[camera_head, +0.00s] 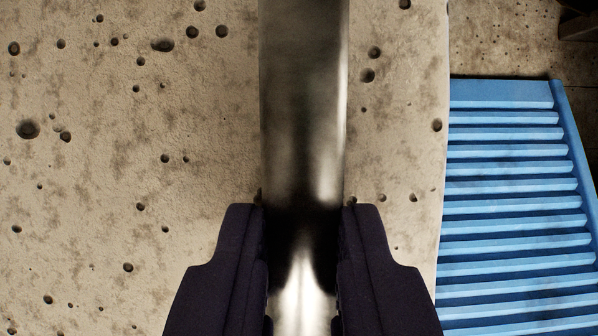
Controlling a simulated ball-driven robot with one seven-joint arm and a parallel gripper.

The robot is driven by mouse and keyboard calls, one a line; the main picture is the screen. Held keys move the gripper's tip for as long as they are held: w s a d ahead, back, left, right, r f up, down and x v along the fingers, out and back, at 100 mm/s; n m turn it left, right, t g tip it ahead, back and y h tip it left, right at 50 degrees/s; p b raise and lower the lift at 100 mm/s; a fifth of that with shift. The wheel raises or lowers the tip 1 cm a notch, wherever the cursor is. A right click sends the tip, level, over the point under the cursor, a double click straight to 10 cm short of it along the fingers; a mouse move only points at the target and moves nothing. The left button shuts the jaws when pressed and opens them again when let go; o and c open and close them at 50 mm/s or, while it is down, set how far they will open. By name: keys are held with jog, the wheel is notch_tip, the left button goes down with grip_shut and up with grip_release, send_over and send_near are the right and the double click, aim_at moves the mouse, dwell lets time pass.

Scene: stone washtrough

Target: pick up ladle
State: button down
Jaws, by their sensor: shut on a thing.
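A shiny dark metal strip, which looks like the handle of the ladle (303,110), runs from the top edge of the view down between my fingers. My gripper (304,215) is at the bottom middle, with one dark finger on each side of the metal. The fingers are shut on it. The ladle's far end goes out of the top of the picture, and its bowl is not in view.
A pitted beige stone surface (120,200) fills the left and middle. To its right is a blue ribbed board (510,190), past the stone's edge. A dark object (580,22) shows at the top right corner. The stone left of the gripper is bare.

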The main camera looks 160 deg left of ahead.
aim_at(303, 201)
notch_tip(303, 201, up, 4)
jog(key=shift+r+p, duration=0.1)
jog(key=shift+p, duration=0.95)
jog(key=s+a+p, duration=0.1)
jog(key=s+a, duration=0.1)
jog(key=s, duration=0.2)
jog(key=s+a+p, duration=0.1)
jog(key=s+a, duration=0.2)
jog(key=s, duration=0.2)
jog(key=s+a+p, duration=0.1)
jog(key=s+a, duration=0.2)
jog(key=s, duration=0.1)
jog(key=shift+s+a+r, duration=0.25)
jog(key=shift+r, duration=0.15)
